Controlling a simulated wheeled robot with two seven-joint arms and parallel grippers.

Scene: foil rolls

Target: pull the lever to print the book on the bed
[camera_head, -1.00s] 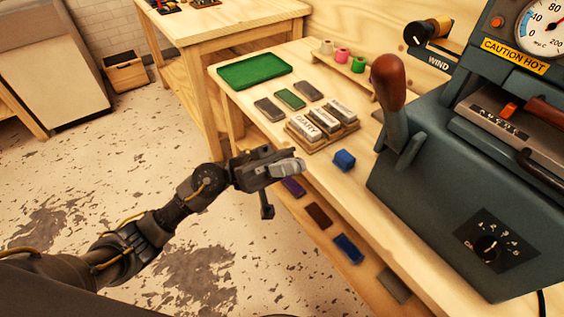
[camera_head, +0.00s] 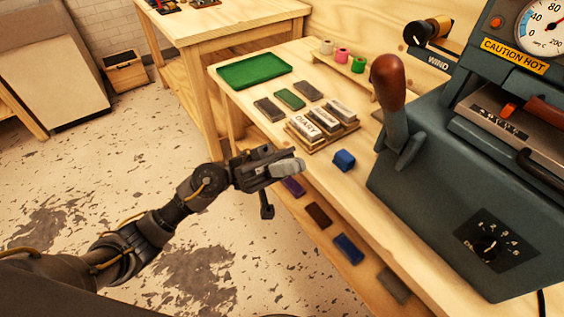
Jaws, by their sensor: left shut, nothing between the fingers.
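The lever (camera_head: 392,115) stands upright on the left side of the grey-blue press machine (camera_head: 440,195); it has a reddish-brown wooden knob and a grey metal arm. The press bed (camera_head: 500,150) is only partly in view at the right edge, and I cannot make out a book on it. My left gripper (camera_head: 295,166) is shut and empty, in front of the table's front edge, to the left of and apart from the lever. My right gripper is not in view.
A small blue block (camera_head: 344,160) lies on the wooden table between my left gripper and the machine. A wooden rack of labelled blocks (camera_head: 320,128), several coloured slabs and a green tray (camera_head: 254,71) lie behind. A lower shelf holds more slabs.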

